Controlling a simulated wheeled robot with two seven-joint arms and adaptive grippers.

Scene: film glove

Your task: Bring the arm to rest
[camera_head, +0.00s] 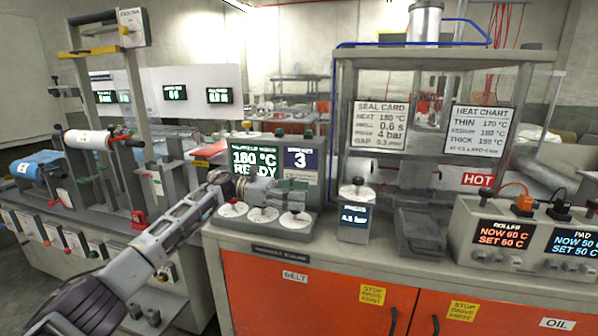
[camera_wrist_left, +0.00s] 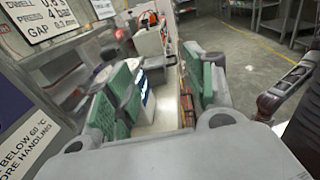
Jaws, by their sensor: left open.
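My left arm (camera_head: 150,255) reaches in from the lower left in the head view. My left gripper (camera_head: 291,191) hangs above the sealing station's panel with the round white dials (camera_head: 263,214), in front of the "180 °C READY" display (camera_head: 258,160). In the left wrist view the gripper (camera_wrist_left: 165,88) has its two green-padded fingers apart. Nothing shows between them except the background bench. My right gripper is in neither view.
An orange-fronted bench (camera_head: 300,298) carries a pressure unit (camera_head: 355,212), a grey tray (camera_head: 420,232) and a heater control box (camera_head: 530,235). A guarded press frame (camera_head: 345,100) stands behind. A roll stand (camera_head: 90,140) is at left. Open floor (camera_wrist_left: 245,60) shows in the wrist view.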

